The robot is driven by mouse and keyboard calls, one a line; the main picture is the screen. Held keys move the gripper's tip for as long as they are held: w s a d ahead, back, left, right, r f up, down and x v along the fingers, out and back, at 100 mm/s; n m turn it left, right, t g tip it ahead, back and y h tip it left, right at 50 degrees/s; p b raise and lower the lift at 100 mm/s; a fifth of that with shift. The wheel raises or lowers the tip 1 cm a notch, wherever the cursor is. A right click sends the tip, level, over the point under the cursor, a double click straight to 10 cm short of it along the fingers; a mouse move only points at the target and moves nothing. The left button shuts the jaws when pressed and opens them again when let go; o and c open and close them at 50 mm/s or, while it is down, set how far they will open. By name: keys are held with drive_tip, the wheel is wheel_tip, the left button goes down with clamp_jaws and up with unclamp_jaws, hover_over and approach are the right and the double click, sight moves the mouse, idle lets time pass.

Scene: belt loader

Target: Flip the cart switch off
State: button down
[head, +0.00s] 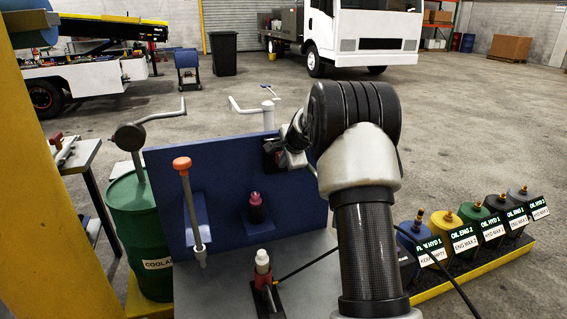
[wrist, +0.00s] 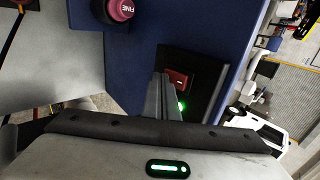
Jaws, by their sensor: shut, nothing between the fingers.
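The cart switch (wrist: 178,80) is a red rocker in a black box (wrist: 205,70) on the blue panel. A small green light (wrist: 182,106) glows beside it, partly behind my fingers. My gripper (wrist: 164,76) is shut and empty, with its fingertips close to the red rocker; I cannot tell if they touch it. In the head view my gripper (head: 287,158) is at the right part of the panel (head: 225,170), in front of the black switch box (head: 271,148), which is partly hidden. The rocker's tilt is not clear.
An orange-capped rod tool (head: 188,205) and a dark pink-topped bottle (head: 256,208) are at the panel. A red-and-white device (head: 263,270) stands on the grey cart top (head: 222,285). A green coolant drum (head: 140,225) is left; several labelled oil containers (head: 468,228) line the right.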

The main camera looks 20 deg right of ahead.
drive_tip(key=shift+w+f+p, duration=0.1)
drive_tip(key=shift+w+p, duration=0.15)
drive_tip(key=shift+p, duration=0.05)
idle(0.4)
drive_tip(key=shift+r+p, duration=0.65)
drive_tip(key=shift+r, duration=0.25)
